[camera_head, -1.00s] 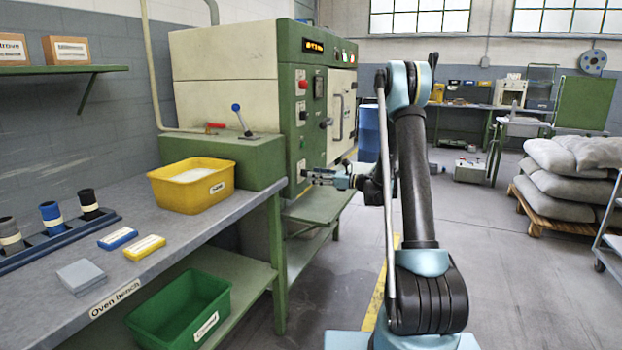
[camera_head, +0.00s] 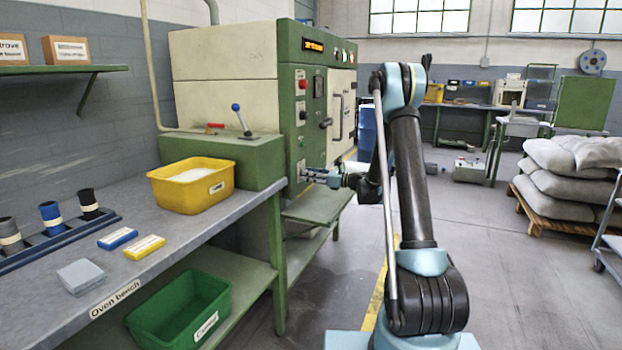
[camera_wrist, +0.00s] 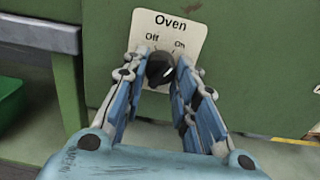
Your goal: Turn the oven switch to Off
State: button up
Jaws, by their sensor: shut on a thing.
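The oven switch (camera_wrist: 160,69) is a black round knob with a light pointer mark, on a white plate (camera_wrist: 184,26) labelled Oven, Off on the left and On on the right. In the wrist view its pointer seems to lean toward On, but the mark is small. My gripper (camera_wrist: 160,74) is shut on the knob, one finger on each side. In the head view my gripper (camera_head: 306,175) reaches the lower front of the green and cream oven (camera_head: 225,80); the knob itself is hidden there by the fingers.
The oven front also carries a red button (camera_head: 302,84), a dark knob (camera_head: 326,123) and a door handle. The oven bench (camera_head: 150,265) with a yellow bin (camera_head: 192,194) stands at left. Open floor (camera_head: 520,290) lies right of my arm.

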jog(key=shift+a+n, duration=0.1)
jog(key=shift+n, duration=0.2)
jog(key=n, duration=1.1)
jog(key=shift+a, duration=0.1)
jog(key=shift+n, duration=0.3)
dwell(0.4)
jog(key=o, duration=1)
jog(key=shift+o, duration=0.2)
